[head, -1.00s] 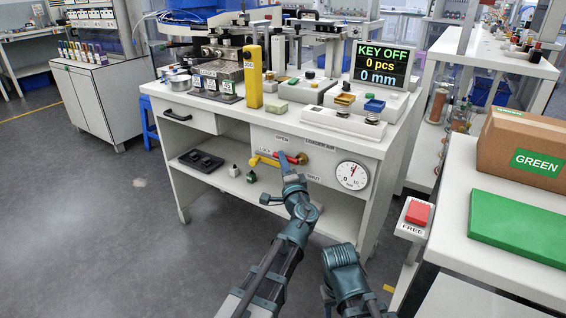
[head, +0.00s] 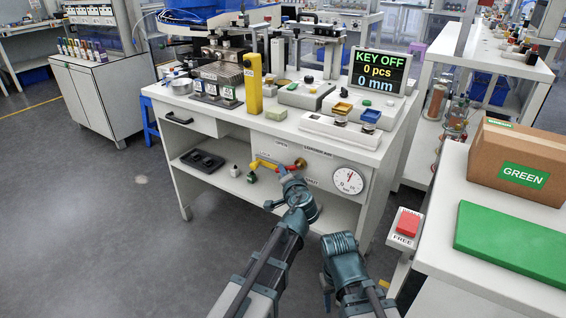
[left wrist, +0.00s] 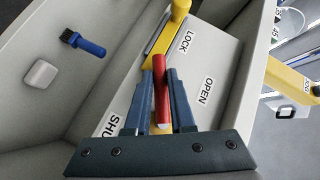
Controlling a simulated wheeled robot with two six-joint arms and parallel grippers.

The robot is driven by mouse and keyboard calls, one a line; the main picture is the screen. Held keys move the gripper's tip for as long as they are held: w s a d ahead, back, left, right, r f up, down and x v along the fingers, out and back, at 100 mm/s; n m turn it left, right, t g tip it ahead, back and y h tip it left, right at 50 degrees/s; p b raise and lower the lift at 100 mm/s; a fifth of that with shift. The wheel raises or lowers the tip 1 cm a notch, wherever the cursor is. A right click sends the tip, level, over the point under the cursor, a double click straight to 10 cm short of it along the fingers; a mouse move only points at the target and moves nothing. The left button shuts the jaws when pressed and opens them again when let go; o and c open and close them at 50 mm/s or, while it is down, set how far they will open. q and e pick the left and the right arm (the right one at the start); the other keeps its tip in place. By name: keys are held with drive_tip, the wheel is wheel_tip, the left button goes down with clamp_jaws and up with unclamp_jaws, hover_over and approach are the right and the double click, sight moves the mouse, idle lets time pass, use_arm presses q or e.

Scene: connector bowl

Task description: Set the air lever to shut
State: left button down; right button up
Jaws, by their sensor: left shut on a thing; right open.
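The air lever is a red handle (left wrist: 162,88) on the bench's front panel, seen in the left wrist view. It lies between the two blue fingers of my left gripper (left wrist: 160,100), which is shut on it. The handle points down in that view, between the SHUT label (left wrist: 108,124) and the OPEN label (left wrist: 206,90). The LOCK label (left wrist: 188,41) is above, beside a yellow part (left wrist: 167,38). In the head view my left gripper (head: 281,171) is at the panel and hides most of the handle. My right arm shows low in the head view, its fingers hidden.
A round dial gauge (head: 348,181) is right of the lever. A screen (head: 379,72) on the bench reads KEY OFF. A red button box (head: 408,223) and a side table with a green block (head: 515,244) are at right. Open floor lies left.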

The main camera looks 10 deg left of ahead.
use_arm(q)
drive_tip(key=shift+s+d+f+n+g+h+p, duration=0.3)
drive_tip(key=shift+d+n+g+h+p, duration=0.3)
drive_tip(key=shift+n+g+h+p, duration=0.55)
drive_tip(key=shift+s+d+f+n+g+h+p, duration=0.3)
drive_tip(key=shift+d+n+g+h+p, duration=0.35)
drive_tip(key=shift+h+p, duration=0.8)
drive_tip(key=shift+s+d+f+n+g+h+p, duration=0.15)
drive_tip(key=shift+d+f+n+g+h+p, duration=0.3)
drive_tip(key=shift+n+g+h+p, duration=0.7)
drive_tip(key=shift+d+t, duration=0.15)
drive_tip(key=shift+t, duration=0.1)
drive_tip(key=c, duration=0.8)
unclamp_jaws()
drive_tip(key=shift+o, duration=0.2)
drive_tip(key=shift+r+p, duration=0.15)
drive_tip(key=shift+p, duration=0.2)
drive_tip(key=p+v, duration=0.9)
drive_tip(key=v, duration=0.4)
drive_tip(key=shift+s+r+p, duration=0.25)
drive_tip(key=shift+s+p, duration=0.05)
